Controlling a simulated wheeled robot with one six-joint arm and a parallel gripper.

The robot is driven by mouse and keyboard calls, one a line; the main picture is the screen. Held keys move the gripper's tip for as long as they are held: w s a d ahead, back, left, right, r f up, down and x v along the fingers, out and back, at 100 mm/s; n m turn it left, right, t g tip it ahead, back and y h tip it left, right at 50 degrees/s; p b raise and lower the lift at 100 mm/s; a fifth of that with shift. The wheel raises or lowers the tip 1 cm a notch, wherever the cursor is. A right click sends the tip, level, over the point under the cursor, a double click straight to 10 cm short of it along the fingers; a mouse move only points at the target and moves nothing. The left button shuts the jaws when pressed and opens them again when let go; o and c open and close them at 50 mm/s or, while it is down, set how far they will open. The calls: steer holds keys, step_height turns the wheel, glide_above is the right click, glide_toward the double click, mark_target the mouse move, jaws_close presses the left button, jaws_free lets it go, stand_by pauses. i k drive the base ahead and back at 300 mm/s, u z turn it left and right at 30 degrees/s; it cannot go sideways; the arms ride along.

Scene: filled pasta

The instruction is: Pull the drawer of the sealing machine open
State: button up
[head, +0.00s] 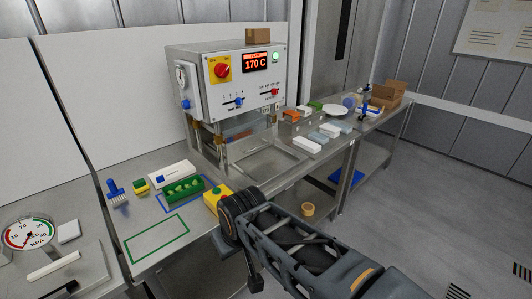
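The sealing machine (215,75) stands on the steel table, a grey box on legs with a display reading 170 C, a red knob on a yellow plate and a lit green button. Low in it, a flat metal frame (290,166) juts out at the front and looks like the drawer; how far out it is, I cannot tell. My gripper (254,278) is at the lower middle, in front of the table edge and nearer to me than the frame, apart from it. Its fingers are mostly hidden behind my wrist, so their opening does not show.
Several packs and a white plate (334,109) are to the right. The floor at right is clear.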

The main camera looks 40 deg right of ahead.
mark_target(235, 151)
steer(key=z, duration=1.9)
steer(key=i, duration=1)
steer(key=u, duration=1.9)
